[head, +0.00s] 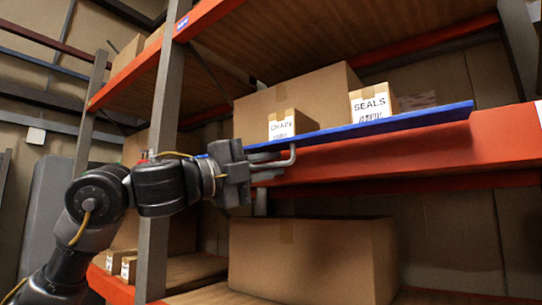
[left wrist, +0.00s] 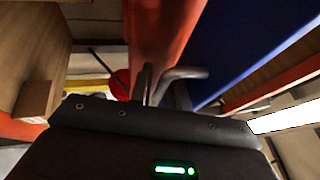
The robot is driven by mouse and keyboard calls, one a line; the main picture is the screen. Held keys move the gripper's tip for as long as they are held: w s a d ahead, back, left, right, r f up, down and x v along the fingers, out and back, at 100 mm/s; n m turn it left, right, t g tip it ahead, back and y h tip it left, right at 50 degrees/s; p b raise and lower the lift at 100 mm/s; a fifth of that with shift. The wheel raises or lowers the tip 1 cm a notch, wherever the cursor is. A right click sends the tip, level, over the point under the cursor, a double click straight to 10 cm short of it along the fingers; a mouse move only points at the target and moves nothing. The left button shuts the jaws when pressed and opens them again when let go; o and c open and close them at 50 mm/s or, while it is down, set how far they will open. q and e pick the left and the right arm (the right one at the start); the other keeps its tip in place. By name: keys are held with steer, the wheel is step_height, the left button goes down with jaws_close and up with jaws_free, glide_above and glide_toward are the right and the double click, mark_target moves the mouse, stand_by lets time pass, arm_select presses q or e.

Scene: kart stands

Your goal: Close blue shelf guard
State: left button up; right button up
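The blue shelf guard (head: 425,117) is a long, thin blue strip along the front of the middle shelf, just above the orange beam. It runs from behind my left gripper toward the right, in front of two small boxes. In the left wrist view the guard (left wrist: 245,40) is a broad blue face at the upper right. My left gripper (head: 284,163) is at the guard's left end, in front of the orange beam. Its grey fingers (left wrist: 165,85) show below the guard in the wrist view. Whether they touch it, and how far apart they are, is unclear. My right gripper is not in view.
The orange beam (head: 420,158) runs below the guard. Boxes marked CHAIN (head: 283,128) and SEALS (head: 370,105) stand behind the guard, with a larger carton (head: 325,90) behind them. A grey upright (head: 162,150) stands behind my left arm. A big carton (head: 310,255) sits below.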

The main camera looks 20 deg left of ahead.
arm_select(q)
steer(key=shift+w+d, duration=0.2)
steer(key=shift+w, duration=0.05)
jaws_close()
steer(key=shift+r, duration=0.1)
